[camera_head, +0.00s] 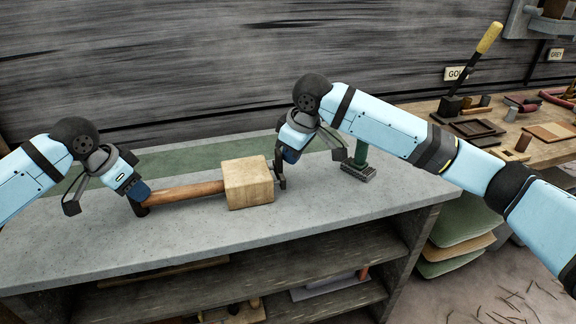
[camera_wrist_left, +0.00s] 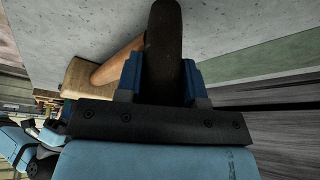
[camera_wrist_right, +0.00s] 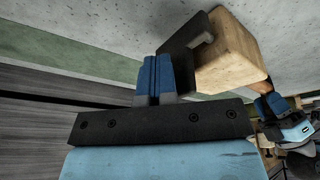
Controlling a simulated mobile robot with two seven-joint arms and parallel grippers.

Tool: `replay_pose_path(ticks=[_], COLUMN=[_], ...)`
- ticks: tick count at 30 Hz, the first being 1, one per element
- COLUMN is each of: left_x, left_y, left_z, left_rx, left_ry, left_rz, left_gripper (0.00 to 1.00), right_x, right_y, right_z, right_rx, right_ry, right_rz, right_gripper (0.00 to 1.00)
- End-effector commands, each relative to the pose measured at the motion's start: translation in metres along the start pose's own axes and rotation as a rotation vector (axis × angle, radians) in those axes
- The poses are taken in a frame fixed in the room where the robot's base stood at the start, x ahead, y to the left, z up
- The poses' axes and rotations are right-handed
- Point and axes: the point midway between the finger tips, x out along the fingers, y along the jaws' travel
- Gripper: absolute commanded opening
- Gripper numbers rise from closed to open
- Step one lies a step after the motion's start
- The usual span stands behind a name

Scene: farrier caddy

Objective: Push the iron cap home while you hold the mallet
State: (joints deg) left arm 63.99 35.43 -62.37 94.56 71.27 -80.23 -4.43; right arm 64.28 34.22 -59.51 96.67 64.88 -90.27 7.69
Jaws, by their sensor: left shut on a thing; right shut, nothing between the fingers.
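The mallet has a pale wooden block head (camera_head: 249,182) and a brown handle (camera_head: 188,192), lying across the grey bench top. My left gripper (camera_head: 140,197) is shut around the dark end of the handle (camera_wrist_left: 164,45). A dark metal piece, seemingly the iron cap (camera_wrist_right: 184,60), stands at the right face of the mallet head; it also shows in the head view (camera_head: 281,172). How far it sits on the head I cannot tell. My right gripper (camera_wrist_right: 153,74) is shut and empty, its fingers right beside this dark piece on the side away from the head. Whether they touch is unclear.
A brush-like tool with a green handle (camera_head: 360,155) stands right of my right gripper. A green strip (camera_head: 210,153) runs along the back of the bench (camera_head: 100,240), before a dark plank wall. The front of the bench is clear. Another table (camera_head: 500,155) holds several tools.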

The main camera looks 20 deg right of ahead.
Motion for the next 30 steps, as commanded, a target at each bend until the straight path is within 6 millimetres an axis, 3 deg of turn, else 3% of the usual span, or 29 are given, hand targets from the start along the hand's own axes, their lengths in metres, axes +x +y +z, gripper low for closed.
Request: replay_pose_path(ticks=[10,19,30], left_x=[0.004,0.004,0.003], left_y=[0.002,0.002,0.002], left_z=[0.002,0.002,0.002], left_rx=[0.003,0.002,0.002], left_ry=[-0.005,-0.005,-0.005], left_rz=[0.004,0.004,0.004], left_gripper=[0.00,0.00,0.00], right_x=[0.003,0.003,-0.011], right_y=[-0.012,-0.010,-0.009], right_z=[-0.012,-0.010,-0.014], right_rx=[-0.002,-0.001,-0.001], right_ry=[0.002,0.001,0.002], right_rz=[-0.002,-0.001,-0.001], right_gripper=[0.00,0.00,0.00])
